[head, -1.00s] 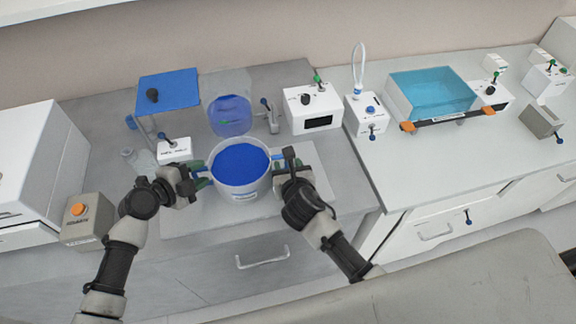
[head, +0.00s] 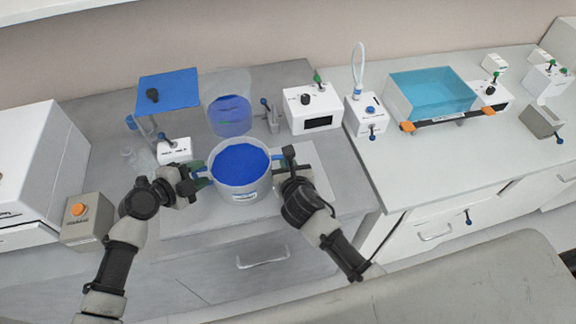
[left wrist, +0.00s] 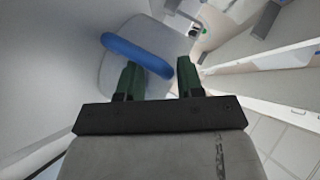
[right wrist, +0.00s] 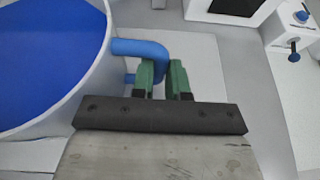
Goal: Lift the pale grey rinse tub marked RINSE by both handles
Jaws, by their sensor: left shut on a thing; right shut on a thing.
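The pale grey round tub (head: 224,192) holds blue liquid and has a blurred label on its front. It sits between my two grippers in the head view, looking level. My left gripper (head: 198,182) is shut on its left blue handle, which shows between green fingers in the left wrist view (left wrist: 140,56). My right gripper (head: 281,166) is shut on the right blue handle, which also shows in the right wrist view (right wrist: 145,48). The tub's wall and blue liquid fill the left of that view. I cannot tell whether the tub's base touches the surface below.
A clear vessel with blue liquid (head: 229,118) stands close behind the tub. A blue-topped stand (head: 168,90) is behind left, a white box with a knob (head: 312,108) behind right. A grey box with an orange button (head: 87,219) is at left. A teal-filled tank (head: 432,95) stands farther right.

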